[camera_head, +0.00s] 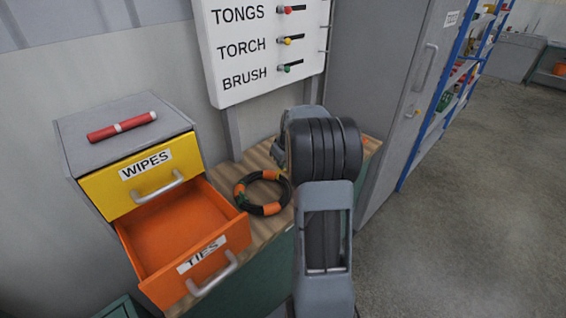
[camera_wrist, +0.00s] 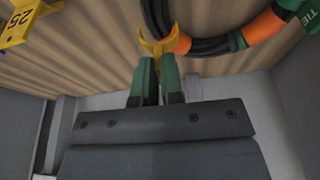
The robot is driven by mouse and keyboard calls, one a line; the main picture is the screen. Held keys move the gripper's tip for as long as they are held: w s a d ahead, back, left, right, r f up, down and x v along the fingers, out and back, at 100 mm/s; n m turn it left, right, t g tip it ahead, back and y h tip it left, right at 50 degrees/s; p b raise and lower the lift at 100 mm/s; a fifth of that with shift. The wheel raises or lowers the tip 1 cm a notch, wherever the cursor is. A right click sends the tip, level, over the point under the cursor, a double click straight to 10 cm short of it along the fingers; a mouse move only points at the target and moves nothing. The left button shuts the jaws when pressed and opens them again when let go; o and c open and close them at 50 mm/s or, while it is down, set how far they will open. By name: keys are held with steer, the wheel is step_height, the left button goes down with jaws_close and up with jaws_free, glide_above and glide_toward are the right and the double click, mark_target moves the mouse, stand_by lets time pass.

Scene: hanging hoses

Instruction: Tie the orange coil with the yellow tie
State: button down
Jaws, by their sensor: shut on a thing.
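The orange coil (camera_head: 271,209), a ring of black hose with orange bands, lies on the wooden bench top right of the open drawer. My gripper (camera_wrist: 159,64) has green fingers shut on the yellow tie (camera_wrist: 155,46), an open curved piece pointing away from me. The tie's right prong is at the coil's left edge in the picture; I cannot tell if they touch. In the head view my arm hides the gripper and tie.
An orange "TIES" drawer (camera_head: 216,251) stands pulled out, under a shut yellow "WIPES" drawer (camera_head: 142,178). A red roll (camera_head: 122,126) lies on top. A grey cabinet (camera_head: 376,85) stands right of the bench. A yellow tag marked 25 (camera_wrist: 20,24) shows at the wrist view's upper left.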

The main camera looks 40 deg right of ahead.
steer(key=shift+f, duration=0.2)
steer(key=shift+f+b, duration=0.8)
steer(key=shift+f, duration=0.05)
steer(key=shift+f+b, duration=0.5)
steer(key=shift+f, duration=0.15)
stand_by(0.4)
steer(key=c, duration=1.2)
jaws_free()
steer(key=shift+o, duration=0.2)
steer(key=shift+r, duration=0.1)
steer(key=v, duration=1.3)
steer(key=shift+r, duration=0.35)
steer(key=shift+s, duration=0.1)
